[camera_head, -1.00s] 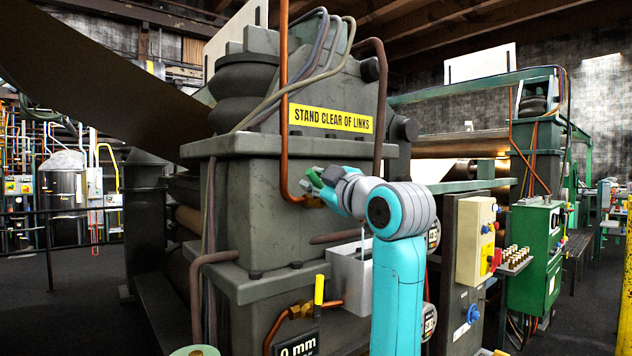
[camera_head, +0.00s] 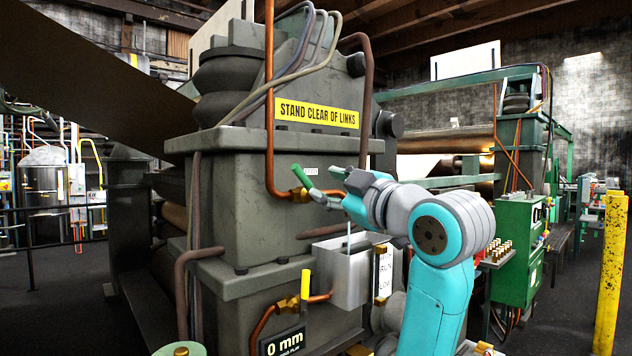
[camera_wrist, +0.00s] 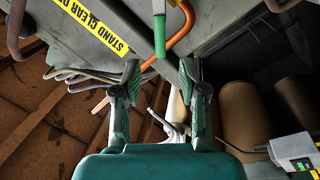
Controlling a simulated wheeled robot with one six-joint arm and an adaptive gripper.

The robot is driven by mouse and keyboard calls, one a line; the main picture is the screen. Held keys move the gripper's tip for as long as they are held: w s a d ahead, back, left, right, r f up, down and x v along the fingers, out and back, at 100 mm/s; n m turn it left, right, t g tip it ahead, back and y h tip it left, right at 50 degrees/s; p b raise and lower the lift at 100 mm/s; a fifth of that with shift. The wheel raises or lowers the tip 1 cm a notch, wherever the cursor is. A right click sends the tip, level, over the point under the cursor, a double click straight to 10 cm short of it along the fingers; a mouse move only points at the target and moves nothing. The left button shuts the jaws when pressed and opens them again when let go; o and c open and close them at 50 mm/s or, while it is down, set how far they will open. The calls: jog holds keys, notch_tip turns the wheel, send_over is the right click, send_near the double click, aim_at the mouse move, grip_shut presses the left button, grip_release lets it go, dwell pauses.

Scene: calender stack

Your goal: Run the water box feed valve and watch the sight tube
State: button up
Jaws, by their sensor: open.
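A valve with a green lever handle (camera_head: 303,176) and a brass body (camera_head: 300,195) sits on a copper pipe on the machine's grey housing. A grey open-topped metal box (camera_head: 343,270) is mounted below it. A white gauge plate lettered "RUN" and "LOW" (camera_head: 383,275) stands at the box's right side; the tube itself is hard to make out. My gripper (camera_head: 328,184) is open and empty, just right of the green handle. In the wrist view the green handle (camera_wrist: 160,36) lies ahead, between the lines of my open fingers (camera_wrist: 160,72). I cannot tell whether they touch it.
A second valve with a yellow lever (camera_head: 306,284) is on a lower pipe, above a "0 mm" plate (camera_head: 283,342). A yellow "STAND CLEAR OF LINKS" sign (camera_head: 318,114) is above. A yellow post (camera_head: 609,275) stands at the right. A green cabinet (camera_head: 518,250) is behind my arm.

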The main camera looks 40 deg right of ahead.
jog(key=shift+s+a+f, duration=0.15)
jog(key=shift+s, duration=0.8)
dwell(7.0)
